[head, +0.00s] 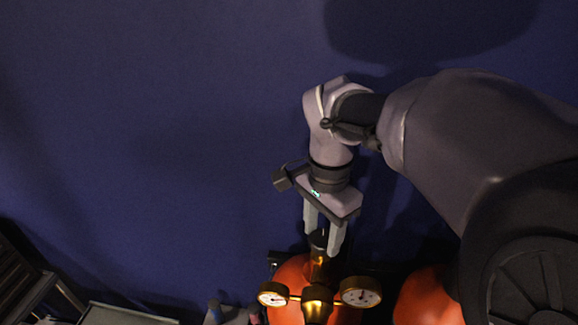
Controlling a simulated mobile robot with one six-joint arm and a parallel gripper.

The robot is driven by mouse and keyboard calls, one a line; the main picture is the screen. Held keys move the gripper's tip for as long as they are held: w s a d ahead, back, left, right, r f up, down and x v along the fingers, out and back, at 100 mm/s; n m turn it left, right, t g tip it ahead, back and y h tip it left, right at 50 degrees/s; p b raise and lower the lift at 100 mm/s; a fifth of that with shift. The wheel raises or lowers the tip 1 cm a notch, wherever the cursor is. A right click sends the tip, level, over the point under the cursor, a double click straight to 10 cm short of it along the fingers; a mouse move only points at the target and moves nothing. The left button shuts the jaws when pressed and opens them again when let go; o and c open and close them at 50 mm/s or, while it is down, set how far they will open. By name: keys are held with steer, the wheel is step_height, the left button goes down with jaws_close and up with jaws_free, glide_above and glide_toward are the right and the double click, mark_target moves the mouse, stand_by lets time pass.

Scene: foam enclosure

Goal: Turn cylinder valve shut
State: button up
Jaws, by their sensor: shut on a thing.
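An orange gas cylinder (289,278) stands at the bottom centre of the head view, with a brass valve body (318,268) on top. A dark valve knob (319,239) sits above the brass. My gripper (323,240) points down from above, with its two pale fingers on either side of the knob, shut on it. The fingers partly cover the knob, so its turned position cannot be told. A brass regulator (317,303) with two round gauges, left (272,294) and right (361,291), is in front of the valve.
A second orange cylinder (428,298) stands to the right, partly hidden by my arm. A grey tray-like surface (125,314) and a dark rack (30,275) are at the lower left. A plain blue wall (150,130) fills the background.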

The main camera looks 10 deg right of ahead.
mark_target(323, 239)
stand_by(0.3)
steer(key=o, duration=1.4)
steer(key=shift+d, duration=0.1)
steer(key=shift+c, duration=0.2)
step_height(323, 239, up, 17)
steer(key=p, duration=0.4)
steer(key=shift+r, duration=0.2)
